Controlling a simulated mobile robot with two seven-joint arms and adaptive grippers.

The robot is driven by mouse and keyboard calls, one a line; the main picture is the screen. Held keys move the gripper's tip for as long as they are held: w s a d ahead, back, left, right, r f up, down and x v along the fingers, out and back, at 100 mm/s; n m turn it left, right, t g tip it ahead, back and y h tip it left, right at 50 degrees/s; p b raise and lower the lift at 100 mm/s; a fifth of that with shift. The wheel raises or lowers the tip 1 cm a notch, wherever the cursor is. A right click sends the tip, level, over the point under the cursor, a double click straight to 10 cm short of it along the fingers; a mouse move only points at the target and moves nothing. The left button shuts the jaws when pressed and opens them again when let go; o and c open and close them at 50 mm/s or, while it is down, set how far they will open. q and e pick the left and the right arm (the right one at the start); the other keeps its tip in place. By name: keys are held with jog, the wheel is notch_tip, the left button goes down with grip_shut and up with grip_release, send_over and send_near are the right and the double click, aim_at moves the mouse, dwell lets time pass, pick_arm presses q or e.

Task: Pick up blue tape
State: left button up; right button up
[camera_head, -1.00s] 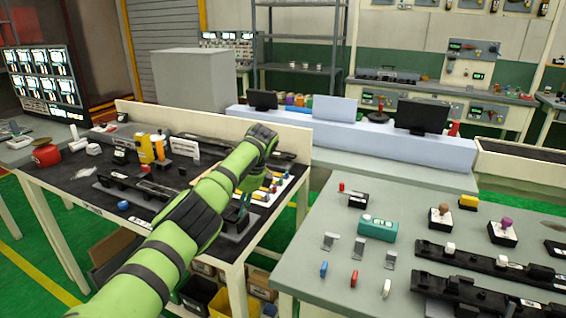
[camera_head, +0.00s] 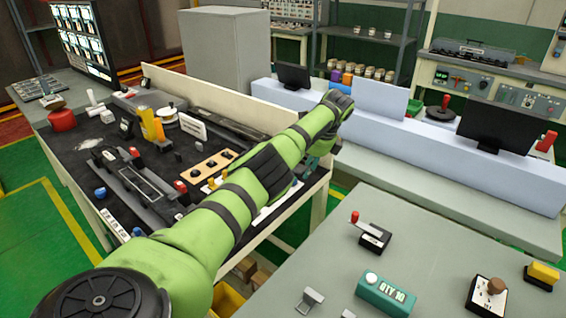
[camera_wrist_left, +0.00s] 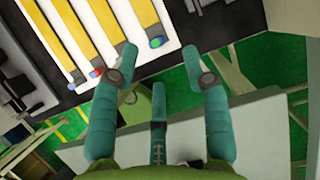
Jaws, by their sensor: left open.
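I cannot make out for certain which thing is the blue tape. In the left wrist view, a white tray (camera_wrist_left: 165,15) holds several yellow strips (camera_wrist_left: 98,28) with small coloured ends. In the head view, my left gripper (camera_head: 316,158) is partly hidden behind my green arm, at the right end of the black-topped table. My right gripper is not in view.
The black-topped table (camera_head: 75,182) carries a red round container (camera_head: 62,120), yellow bottles (camera_head: 152,125) and dark rails. A low cream back panel (camera_head: 205,95) stands behind it. A grey table (camera_head: 330,262) at front right holds a teal box (camera_head: 386,292).

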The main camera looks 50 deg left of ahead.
pick_arm(q)
jog(key=shift+s+a+f+p, duration=0.2)
jog(key=shift+s+f, duration=0.05)
jog(key=shift+f, duration=0.2)
jog(key=shift+s+a+f+p, duration=0.2)
jog(key=shift+f, duration=0.2)
jog(key=x, duration=0.3)
jog(key=shift+w+d, duration=0.1)
jog(key=shift+f+b, duration=0.3)
jog(key=shift+w+f, duration=0.1)
grip_shut()
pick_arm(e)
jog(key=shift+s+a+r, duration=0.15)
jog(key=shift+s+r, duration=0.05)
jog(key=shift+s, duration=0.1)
